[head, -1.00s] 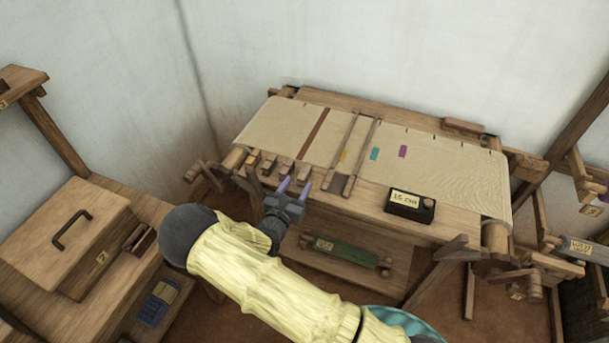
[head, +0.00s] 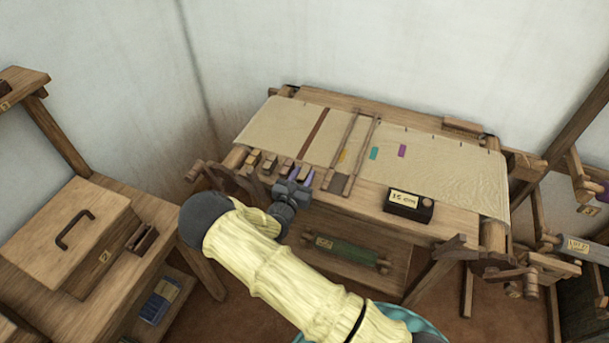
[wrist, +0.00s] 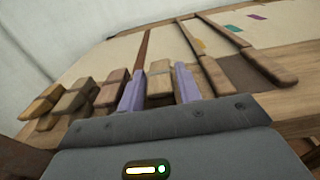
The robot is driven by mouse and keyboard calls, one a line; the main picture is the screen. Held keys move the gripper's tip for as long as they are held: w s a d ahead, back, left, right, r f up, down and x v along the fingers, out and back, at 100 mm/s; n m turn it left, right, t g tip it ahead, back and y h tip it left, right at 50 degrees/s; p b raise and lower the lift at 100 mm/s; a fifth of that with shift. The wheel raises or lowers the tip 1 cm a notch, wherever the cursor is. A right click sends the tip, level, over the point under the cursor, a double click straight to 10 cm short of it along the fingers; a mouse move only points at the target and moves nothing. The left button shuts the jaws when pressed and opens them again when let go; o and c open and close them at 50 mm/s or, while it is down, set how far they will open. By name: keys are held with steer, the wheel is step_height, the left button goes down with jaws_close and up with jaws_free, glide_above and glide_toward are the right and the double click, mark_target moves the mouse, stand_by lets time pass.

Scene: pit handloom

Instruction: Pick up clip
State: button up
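Several wooden clips sit in a row on the front left edge of the loom. In the wrist view one tan clip (wrist: 160,80) stands between my two purple fingers, and a reddish-brown clip (wrist: 112,90) is just left of the left finger. My gripper (wrist: 160,88) is open, with a gap visible on each side of the tan clip. In the head view my gripper (head: 300,178) is at the right end of the clip row (head: 270,163). The lower parts of the fingers and of the clip are hidden by the gripper body.
The loom cloth (head: 440,170) carries a teal patch (head: 374,153) and a purple patch (head: 403,150). Two wooden bars (head: 362,145) lie across it, right of my gripper. A dark box labelled 15 cm (head: 408,204) sits on the front beam. A lidded wooden box (head: 70,235) stands at left.

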mark_target(302, 175)
steer(key=c, duration=0.6)
step_height(302, 175, up, 10)
steer(key=shift+r+b, duration=0.1)
steer(key=shift+b, duration=0.3)
stand_by(0.6)
